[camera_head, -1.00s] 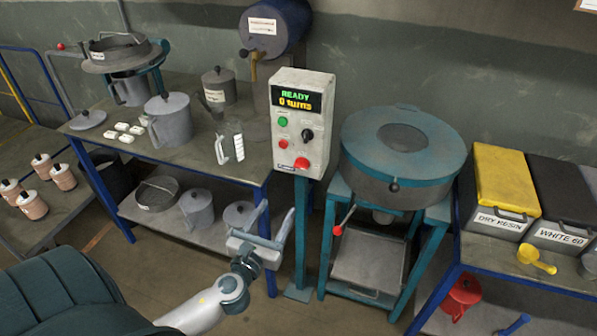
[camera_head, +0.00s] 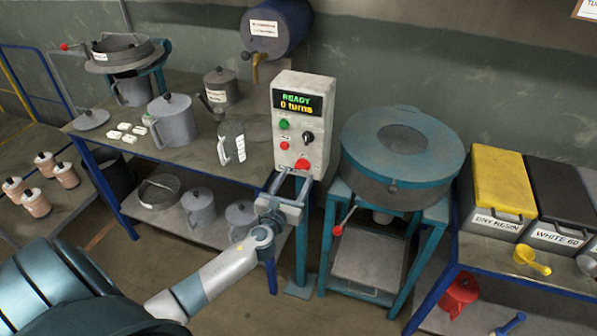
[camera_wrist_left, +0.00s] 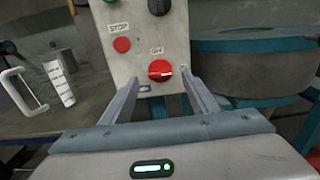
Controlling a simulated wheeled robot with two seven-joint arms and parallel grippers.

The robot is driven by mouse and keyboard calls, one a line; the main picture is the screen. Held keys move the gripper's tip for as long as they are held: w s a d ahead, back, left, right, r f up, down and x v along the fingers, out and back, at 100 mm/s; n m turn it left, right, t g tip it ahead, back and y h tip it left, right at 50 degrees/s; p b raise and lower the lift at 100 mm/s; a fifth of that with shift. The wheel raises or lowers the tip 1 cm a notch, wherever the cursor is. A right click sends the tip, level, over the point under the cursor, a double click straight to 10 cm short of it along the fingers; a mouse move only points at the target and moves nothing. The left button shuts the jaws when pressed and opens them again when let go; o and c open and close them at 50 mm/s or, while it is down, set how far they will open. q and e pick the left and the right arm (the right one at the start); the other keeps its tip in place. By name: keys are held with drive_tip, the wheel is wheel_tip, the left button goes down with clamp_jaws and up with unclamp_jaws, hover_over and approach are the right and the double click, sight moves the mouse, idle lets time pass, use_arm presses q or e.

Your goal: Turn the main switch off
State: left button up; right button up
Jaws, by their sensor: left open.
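The control box (camera_head: 303,125) stands on a post, and its display reads "READY 0 turns". The main switch, a red rotary knob (camera_head: 302,165), sits low on the panel; it also shows in the left wrist view (camera_wrist_left: 160,70), with a pale mark pointing right. A black knob (camera_head: 308,137), a green button (camera_head: 283,124) and a small red stop button (camera_head: 285,146) are above it. My left gripper (camera_head: 290,182) is open just in front of the panel's lower part. In the left wrist view its fingers lie on either side below the red knob, with nothing between them. My right gripper is not in view.
A bench with pots, a jug (camera_head: 231,143) and white pieces is left of the box. A round teal-lidded machine (camera_head: 400,150) with a red-knobbed lever (camera_head: 338,231) stands close on the right. Yellow (camera_head: 502,180) and black bins stand further right.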

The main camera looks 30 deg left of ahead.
sight(301, 169)
use_arm(q)
drive_tip(key=shift+x, duration=1.65)
drive_tip(key=shift+c, duration=0.3)
drive_tip(key=c, duration=1)
